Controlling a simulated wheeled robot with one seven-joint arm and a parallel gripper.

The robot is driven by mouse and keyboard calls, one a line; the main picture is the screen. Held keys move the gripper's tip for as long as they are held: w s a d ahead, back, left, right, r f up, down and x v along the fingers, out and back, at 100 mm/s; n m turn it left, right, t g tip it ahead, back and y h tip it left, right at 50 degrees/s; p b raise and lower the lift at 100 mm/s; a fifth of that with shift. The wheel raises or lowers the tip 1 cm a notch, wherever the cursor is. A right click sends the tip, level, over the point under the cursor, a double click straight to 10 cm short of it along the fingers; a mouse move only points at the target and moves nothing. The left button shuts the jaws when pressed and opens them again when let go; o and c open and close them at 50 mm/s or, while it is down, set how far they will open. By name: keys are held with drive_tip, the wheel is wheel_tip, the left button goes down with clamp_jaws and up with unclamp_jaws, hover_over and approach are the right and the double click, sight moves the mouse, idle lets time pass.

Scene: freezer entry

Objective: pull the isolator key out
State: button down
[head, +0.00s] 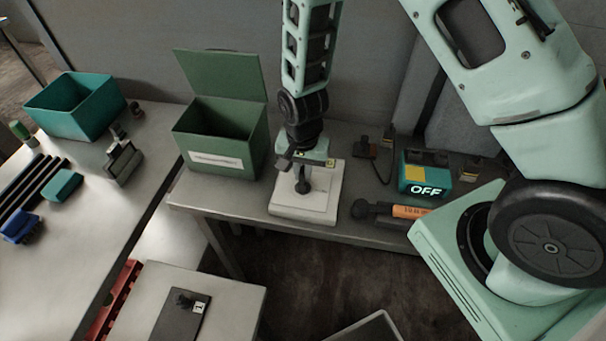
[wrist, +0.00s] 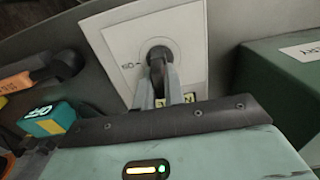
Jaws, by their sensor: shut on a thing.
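The isolator is a pale panel (head: 318,204) on the bench, with a dark round socket (wrist: 158,54) in its face. The dark isolator key (wrist: 158,67) stands at this socket, and I cannot see a gap between them. In the head view the key (head: 303,186) shows just below my gripper (head: 302,174). In the wrist view my gripper (wrist: 161,88) is shut on the key from the near side. The gripper body hides part of the key and of the panel's near edge.
An open green box (head: 218,155) with a white label stands left of the panel. To the right are a teal unit (head: 413,181) reading OFF and an orange-and-black tool (head: 409,211). A teal bin (head: 75,115) sits on the left table. Free bench is narrow.

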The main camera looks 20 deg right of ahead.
sight(303, 169)
drive_tip(key=shift+r+p, duration=1.1)
drive_tip(key=shift+r, duration=0.25)
idle(2.1)
drive_tip(key=shift+r+p, duration=2.15)
drive_tip(key=shift+r, duration=0.6)
